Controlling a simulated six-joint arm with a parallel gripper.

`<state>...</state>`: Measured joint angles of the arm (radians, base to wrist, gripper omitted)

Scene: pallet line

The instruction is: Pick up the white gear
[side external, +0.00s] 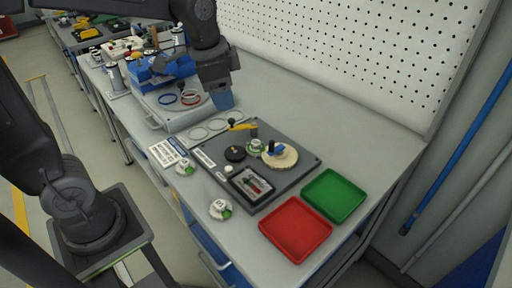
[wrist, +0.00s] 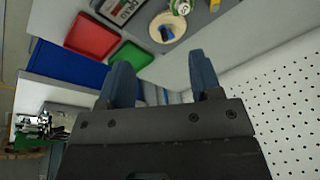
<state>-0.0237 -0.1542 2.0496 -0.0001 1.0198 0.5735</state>
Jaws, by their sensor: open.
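A large off-white, toothed-looking gear (side external: 286,160) lies at the right part of a dark grey board (side external: 285,187). It also shows near the top of the wrist view (wrist: 176,20), with a small blue part (side external: 277,149) on it. My gripper (side external: 222,102) is above the bench, up and to the left of the gear in the side view, well apart from it. In the wrist view its two blue fingers (wrist: 162,75) are spread with nothing between them. A white and green round piece (side external: 256,146) sits beside the gear.
A red tray (side external: 296,231) and a green tray (side external: 335,195) stand at the board's near right. White and green round pieces (side external: 220,209) lie along the bench front. A blue machine (side external: 160,70) is at the left; a pegboard wall (side external: 350,50) stands behind.

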